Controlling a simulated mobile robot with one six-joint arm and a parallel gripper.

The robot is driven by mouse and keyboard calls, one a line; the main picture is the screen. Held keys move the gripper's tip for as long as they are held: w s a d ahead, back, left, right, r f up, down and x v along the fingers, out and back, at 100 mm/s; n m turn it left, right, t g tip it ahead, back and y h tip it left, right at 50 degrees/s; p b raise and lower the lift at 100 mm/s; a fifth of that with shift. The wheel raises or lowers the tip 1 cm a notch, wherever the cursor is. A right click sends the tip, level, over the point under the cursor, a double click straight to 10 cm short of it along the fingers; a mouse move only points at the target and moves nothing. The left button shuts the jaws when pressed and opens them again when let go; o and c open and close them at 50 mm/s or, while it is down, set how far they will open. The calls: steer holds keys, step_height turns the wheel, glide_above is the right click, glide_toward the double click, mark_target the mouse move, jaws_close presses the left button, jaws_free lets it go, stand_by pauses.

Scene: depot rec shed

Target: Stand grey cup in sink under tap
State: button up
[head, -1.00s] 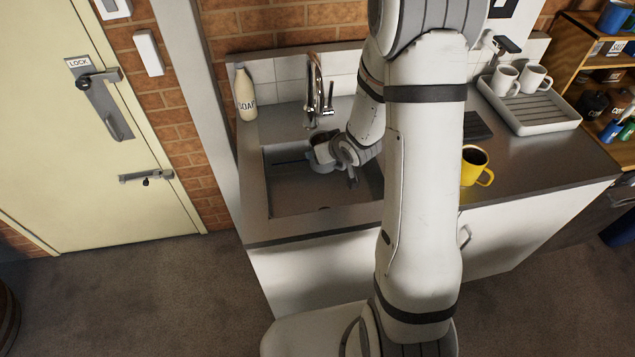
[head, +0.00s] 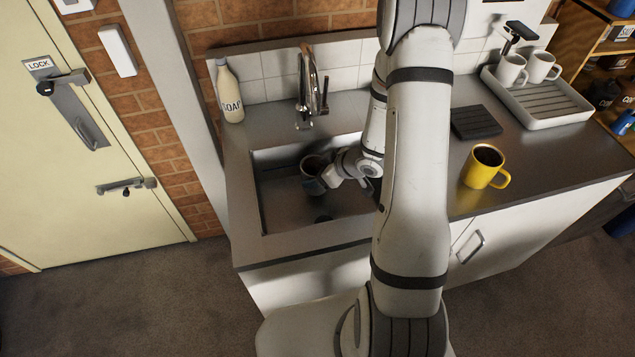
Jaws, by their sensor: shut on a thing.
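The grey cup (head: 312,180) is inside the sink (head: 277,217), in shadow, upright or nearly so. My gripper (head: 328,180) is shut on it from the right side. The tap (head: 307,92) stands at the back of the sink, its spout above and slightly left of the cup. I cannot tell whether the cup's base touches the sink floor. The arm hides the right part of the sink.
A soap bottle (head: 229,92) stands left of the tap. A yellow mug (head: 483,167) with dark contents stands on the counter (head: 437,193) right of my arm. A dish rack (head: 540,105) with two white mugs is at the back right. A dark mat (head: 476,122) lies nearby.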

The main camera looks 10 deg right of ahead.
steer(key=shift+f, duration=2.05)
steer(key=shift+f, duration=0.25)
steer(key=o, duration=1.2)
steer(key=shift+s+r, duration=0.1)
